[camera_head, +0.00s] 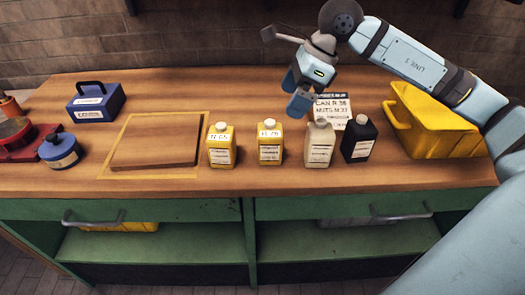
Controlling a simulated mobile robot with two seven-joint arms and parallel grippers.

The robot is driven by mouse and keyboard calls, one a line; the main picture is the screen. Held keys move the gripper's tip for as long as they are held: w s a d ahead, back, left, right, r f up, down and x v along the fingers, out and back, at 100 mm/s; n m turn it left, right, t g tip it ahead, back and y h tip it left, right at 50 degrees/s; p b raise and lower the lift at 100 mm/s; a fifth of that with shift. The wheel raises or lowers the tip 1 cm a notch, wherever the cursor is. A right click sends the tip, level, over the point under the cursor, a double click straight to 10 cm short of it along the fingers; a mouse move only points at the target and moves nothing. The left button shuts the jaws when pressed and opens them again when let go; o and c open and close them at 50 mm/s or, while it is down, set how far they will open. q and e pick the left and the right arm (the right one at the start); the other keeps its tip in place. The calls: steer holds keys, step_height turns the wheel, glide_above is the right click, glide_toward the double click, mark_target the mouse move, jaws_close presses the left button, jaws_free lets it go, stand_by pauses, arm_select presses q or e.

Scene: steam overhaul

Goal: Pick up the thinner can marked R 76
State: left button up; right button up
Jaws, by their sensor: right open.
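Several small cans stand upright in a row on the workbench. The yellow can (270,145) second from the left has a white cap and a top label that seems to read R 76. The yellow can (221,148) to its left looks marked N 05. A beige can (320,146) and a black can (358,140) stand to the right. My right gripper (297,93) is open and empty, above and behind the gap between the R 76 can and the beige can, touching neither. My left gripper is not in view.
A card (334,104) with writing stands behind the beige can. A yellow bin (432,125) is at the right, under my right arm. A wooden board (155,149), blue box (96,104) and blue-topped tin (60,152) are at the left. The back middle of the bench is clear.

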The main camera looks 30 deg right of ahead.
mark_target(272, 130)
steer(key=shift+h, duration=0.5)
steer(key=x, duration=0.2)
steer(key=d+x, duration=0.1)
steer(key=x, duration=0.4)
steer(key=shift+w+d+f+b, duration=0.15)
steer(key=shift+w+f+b, duration=0.2)
steer(key=shift+w+b, duration=0.05)
steer(key=x, duration=0.5)
steer(key=shift+w+a+f+b, duration=0.2)
steer(key=shift+w+a+b, duration=0.1)
steer(key=shift+w, duration=0.1)
steer(key=shift+d+r, duration=0.1)
steer(key=c, duration=1.2)
